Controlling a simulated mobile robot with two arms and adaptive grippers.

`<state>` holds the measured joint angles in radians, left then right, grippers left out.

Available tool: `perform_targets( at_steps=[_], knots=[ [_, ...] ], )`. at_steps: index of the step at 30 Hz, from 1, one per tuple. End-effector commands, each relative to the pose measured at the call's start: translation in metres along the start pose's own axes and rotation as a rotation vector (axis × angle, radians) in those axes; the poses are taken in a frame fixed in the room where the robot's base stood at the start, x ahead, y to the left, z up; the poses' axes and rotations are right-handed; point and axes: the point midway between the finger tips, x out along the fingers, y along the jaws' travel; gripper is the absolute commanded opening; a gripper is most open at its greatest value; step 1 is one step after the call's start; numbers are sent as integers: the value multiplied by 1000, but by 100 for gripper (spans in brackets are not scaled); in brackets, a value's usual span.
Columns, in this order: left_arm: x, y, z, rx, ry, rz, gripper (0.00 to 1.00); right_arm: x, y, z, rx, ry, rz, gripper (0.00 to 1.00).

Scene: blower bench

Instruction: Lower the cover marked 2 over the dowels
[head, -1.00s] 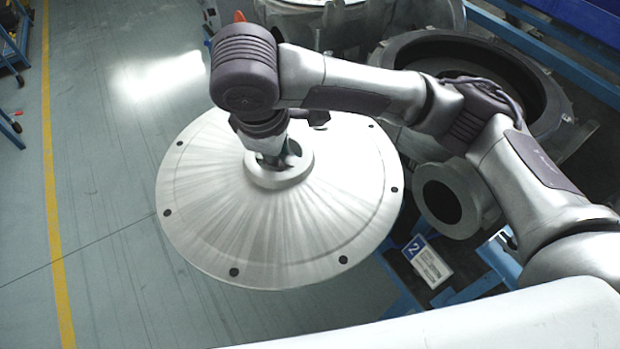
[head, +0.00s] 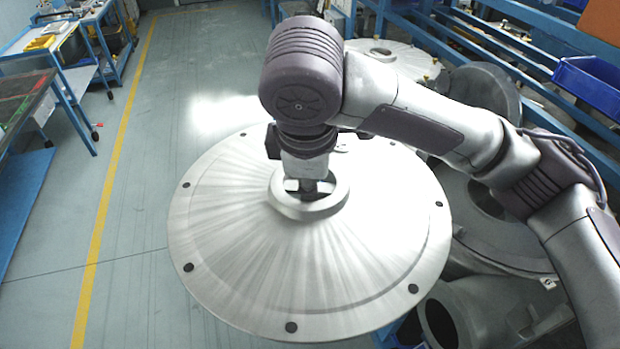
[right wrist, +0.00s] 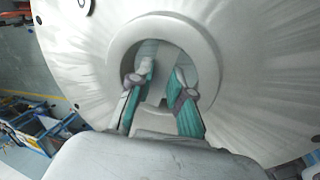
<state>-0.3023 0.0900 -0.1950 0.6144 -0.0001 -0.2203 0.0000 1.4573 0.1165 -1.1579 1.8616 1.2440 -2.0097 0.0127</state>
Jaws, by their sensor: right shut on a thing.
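The cover (head: 240,265), a wide shallow silver cone with dark holes around its rim, hangs in the air at the centre of the head view. My right gripper (head: 312,192) is shut on it at the raised central ring. In the right wrist view, the green-padded fingers (right wrist: 162,92) reach into the ring of the cover (right wrist: 240,60). A blower housing (head: 495,228) stands to the right, partly hidden behind my right arm and the cover. I cannot make out its dowels or a number 2. My left gripper is not in view.
A round pipe mouth (head: 440,322) sits low at the right, close to the cover's rim. Another flanged unit (head: 395,55) stands behind my arm. A blue bin (head: 592,85) is on the right rack. Carts (head: 75,45) stand far left; the floor (head: 145,225) between is clear.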

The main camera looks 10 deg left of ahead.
Motion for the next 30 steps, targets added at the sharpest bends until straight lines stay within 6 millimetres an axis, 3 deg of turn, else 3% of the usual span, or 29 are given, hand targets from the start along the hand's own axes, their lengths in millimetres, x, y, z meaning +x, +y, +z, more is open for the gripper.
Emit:
perform_targets(
  at_steps=[12,30],
  knots=[
    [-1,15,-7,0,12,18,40,1,9,21,4,3,13,0],
    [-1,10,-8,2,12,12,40,7,23,58,5,2,13,0]
  ],
)
